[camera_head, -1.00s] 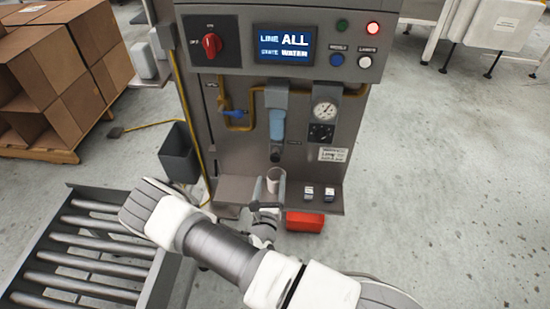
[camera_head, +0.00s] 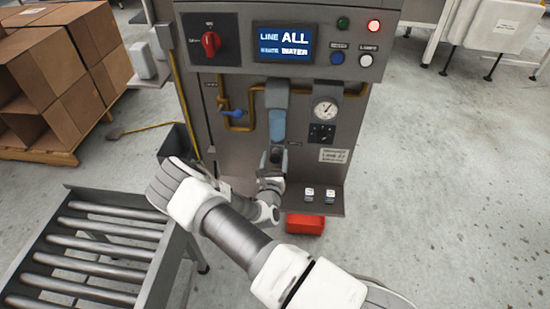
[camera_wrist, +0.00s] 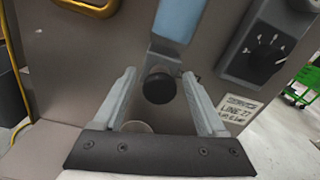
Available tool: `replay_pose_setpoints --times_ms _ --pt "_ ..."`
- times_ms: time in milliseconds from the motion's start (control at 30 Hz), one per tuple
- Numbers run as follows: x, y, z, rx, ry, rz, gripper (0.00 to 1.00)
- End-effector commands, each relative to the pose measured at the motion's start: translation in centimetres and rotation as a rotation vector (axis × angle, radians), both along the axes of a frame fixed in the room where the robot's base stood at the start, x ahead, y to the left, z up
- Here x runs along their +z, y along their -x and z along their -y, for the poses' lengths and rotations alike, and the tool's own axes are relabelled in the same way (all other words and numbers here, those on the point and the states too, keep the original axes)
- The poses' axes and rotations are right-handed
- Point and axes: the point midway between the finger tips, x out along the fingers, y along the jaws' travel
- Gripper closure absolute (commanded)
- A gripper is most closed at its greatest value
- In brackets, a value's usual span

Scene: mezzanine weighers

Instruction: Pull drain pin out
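The drain pin is a round black knob (camera_wrist: 158,88) under the light-blue bowl (camera_head: 277,125) on the front of the grey machine. The bowl also shows in the wrist view (camera_wrist: 178,18). My gripper (camera_head: 274,163) is at the knob, below the bowl. In the wrist view, my gripper's two grey fingers (camera_wrist: 160,78) are spread, one on each side of the knob, with gaps between. Neither finger visibly touches it. A pale round cup rim (camera_wrist: 137,127) shows below the knob, partly hidden by my gripper.
A pressure gauge (camera_head: 326,110) and a black dial (camera_head: 321,134) sit right of the bowl. Yellow pipe with a blue valve handle (camera_head: 233,113) is left. Two small white-topped items (camera_head: 320,193) stand on the shelf. A roller conveyor (camera_head: 95,250) is at lower left.

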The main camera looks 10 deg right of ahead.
Motion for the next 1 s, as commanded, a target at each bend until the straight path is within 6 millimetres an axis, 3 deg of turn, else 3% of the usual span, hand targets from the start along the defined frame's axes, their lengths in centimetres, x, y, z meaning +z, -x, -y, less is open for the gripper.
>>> replay_pose_setpoints --times_ms 33,400,1000 --pt "-0.01 0.02 0.00 0.000 0.000 0.000 0.36" --pt "-0.03 0.05 -0.01 0.000 0.000 -0.001 1.00" --pt "-0.06 0.06 -0.01 0.000 0.000 -0.001 1.00"
